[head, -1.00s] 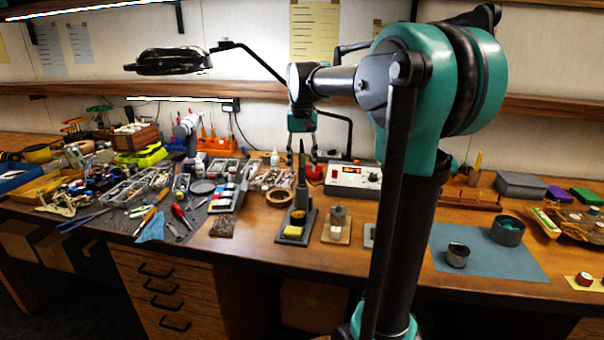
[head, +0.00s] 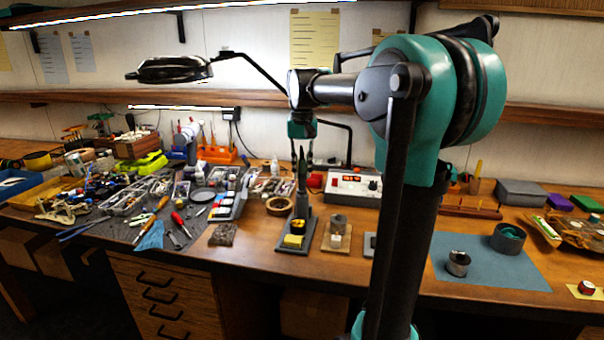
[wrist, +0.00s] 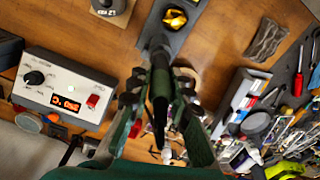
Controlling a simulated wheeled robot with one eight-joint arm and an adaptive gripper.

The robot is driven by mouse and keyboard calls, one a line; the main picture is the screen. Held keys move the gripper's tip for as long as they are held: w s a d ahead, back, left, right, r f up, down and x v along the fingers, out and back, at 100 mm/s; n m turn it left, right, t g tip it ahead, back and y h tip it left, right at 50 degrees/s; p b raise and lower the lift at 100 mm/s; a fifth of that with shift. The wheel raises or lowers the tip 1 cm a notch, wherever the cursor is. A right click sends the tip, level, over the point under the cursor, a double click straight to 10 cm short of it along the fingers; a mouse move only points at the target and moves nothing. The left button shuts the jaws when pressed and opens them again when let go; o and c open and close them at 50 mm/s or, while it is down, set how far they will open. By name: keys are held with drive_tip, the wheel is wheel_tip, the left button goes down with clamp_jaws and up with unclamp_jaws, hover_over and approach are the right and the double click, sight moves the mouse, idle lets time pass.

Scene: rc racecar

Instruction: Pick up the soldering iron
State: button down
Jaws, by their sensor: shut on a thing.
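The soldering iron (head: 301,172) stands upright at the black soldering stand (head: 285,247), which has a yellow sponge on its base. My gripper (head: 302,158) comes down from above and is shut on the iron's dark handle. In the wrist view, the iron (wrist: 160,92) lies between the two fingers of my gripper (wrist: 160,82), with the stand (wrist: 165,40) beyond it. I cannot tell whether the iron's lower end is still inside the holder.
A white soldering station (head: 352,188) with a red display is right of the stand. A small tin on a wooden block (head: 337,228) is close by. Tools and parts crowd the left bench. A blue mat (head: 490,265) lies at right. A shelf (head: 250,98) runs behind.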

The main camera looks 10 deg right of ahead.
wheel_tip(320, 180, up, 19)
drive_tip(key=shift+r, duration=0.2)
idle(0.3)
